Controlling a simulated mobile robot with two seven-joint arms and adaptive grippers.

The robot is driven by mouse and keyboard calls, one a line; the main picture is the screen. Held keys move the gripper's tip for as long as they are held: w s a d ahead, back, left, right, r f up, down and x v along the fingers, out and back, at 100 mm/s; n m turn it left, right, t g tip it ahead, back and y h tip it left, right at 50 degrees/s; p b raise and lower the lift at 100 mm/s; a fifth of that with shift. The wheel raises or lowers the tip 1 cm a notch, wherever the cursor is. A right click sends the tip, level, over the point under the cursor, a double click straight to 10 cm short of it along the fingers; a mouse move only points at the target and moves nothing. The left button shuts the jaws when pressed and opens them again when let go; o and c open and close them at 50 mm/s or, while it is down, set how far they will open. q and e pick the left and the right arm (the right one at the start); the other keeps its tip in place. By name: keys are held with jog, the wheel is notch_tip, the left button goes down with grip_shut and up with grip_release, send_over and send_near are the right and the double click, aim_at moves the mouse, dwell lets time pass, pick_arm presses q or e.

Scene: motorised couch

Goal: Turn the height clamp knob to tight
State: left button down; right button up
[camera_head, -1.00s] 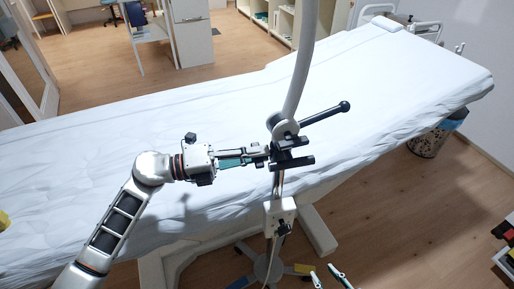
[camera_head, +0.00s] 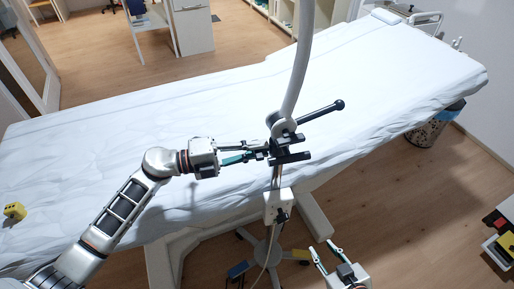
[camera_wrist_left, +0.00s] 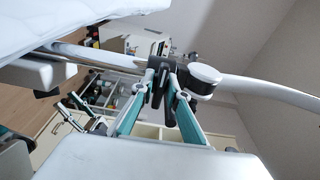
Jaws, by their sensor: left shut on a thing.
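A grey pole (camera_head: 301,62) carries a black clamp (camera_head: 290,157) with bars and a long lever (camera_head: 321,112) ending in a ball. My left gripper (camera_head: 262,153) reaches the clamp from the left and is shut on a small black part there. In the left wrist view the teal fingers (camera_wrist_left: 160,82) close around dark clamp parts beside a round grey-white joint (camera_wrist_left: 205,75). The fingers hide much of the part, and I cannot tell its turn angle. Lower on the pole is a white block (camera_head: 279,201) with a dark knob (camera_head: 282,215). My right gripper (camera_head: 321,246) is open and empty below it.
A white-sheeted couch (camera_head: 120,140) lies behind the pole. A wheeled base (camera_head: 262,262) stands on the floor below. A yellow cube (camera_head: 14,211) sits on the couch's left end. A bin (camera_head: 428,130) and drawers with items (camera_head: 500,240) are at right.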

pick_arm(q)
jog(key=c, duration=2)
grip_release()
jog(key=shift+o, duration=0.2)
jog(key=v, duration=1.2)
